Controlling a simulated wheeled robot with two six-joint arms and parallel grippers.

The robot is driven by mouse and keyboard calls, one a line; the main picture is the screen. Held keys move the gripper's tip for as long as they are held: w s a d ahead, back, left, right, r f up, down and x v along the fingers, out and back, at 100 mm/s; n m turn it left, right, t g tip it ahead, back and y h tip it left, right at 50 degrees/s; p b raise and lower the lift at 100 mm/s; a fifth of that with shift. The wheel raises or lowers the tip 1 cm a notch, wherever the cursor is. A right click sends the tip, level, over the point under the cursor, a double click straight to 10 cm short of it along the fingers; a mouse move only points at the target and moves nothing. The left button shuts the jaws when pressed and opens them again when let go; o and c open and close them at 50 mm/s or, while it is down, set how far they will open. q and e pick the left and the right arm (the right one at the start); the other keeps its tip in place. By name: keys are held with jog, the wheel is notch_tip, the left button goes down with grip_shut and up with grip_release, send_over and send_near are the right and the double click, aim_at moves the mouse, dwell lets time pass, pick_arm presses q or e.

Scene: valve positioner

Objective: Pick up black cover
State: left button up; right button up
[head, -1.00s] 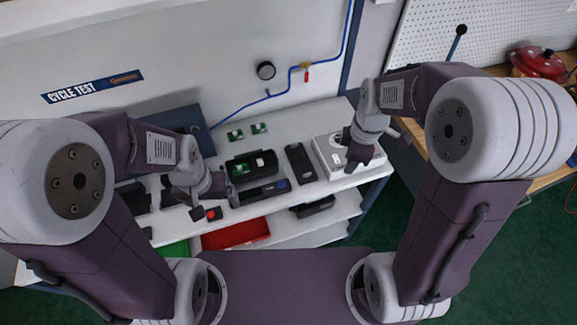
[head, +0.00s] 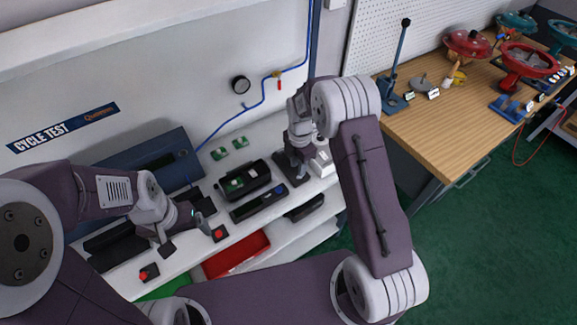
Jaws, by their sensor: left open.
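The black cover (head: 283,161) appears as a flat dark slab on the white bench, to the right of the black housing. My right gripper (head: 300,177) is right over it and hides much of it. Its fingers point down; I cannot tell whether they touch the cover or how far apart they are. My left gripper (head: 184,233) is open and empty over the bench's left part, near a small block with a red button (head: 219,234).
The black housing (head: 243,180) holds green boards. A long black device (head: 259,203) lies before it. Two green boards (head: 240,143) lie behind. A white tray (head: 322,162) stands right of my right gripper. A red bin (head: 237,255) is below. A wooden table (head: 440,135) stands right.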

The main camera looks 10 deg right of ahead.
jog(key=f, duration=0.1)
jog(key=d+f+p, duration=0.1)
jog(key=f, duration=0.3)
jog(key=shift+w+d, duration=0.2)
jog(key=shift+w, duration=0.05)
jog(key=shift+a+f, duration=0.1)
jog(key=shift+f, duration=0.05)
jog(key=shift+a, duration=0.1)
jog(key=shift+c, duration=0.3)
grip_shut()
dwell(0.5)
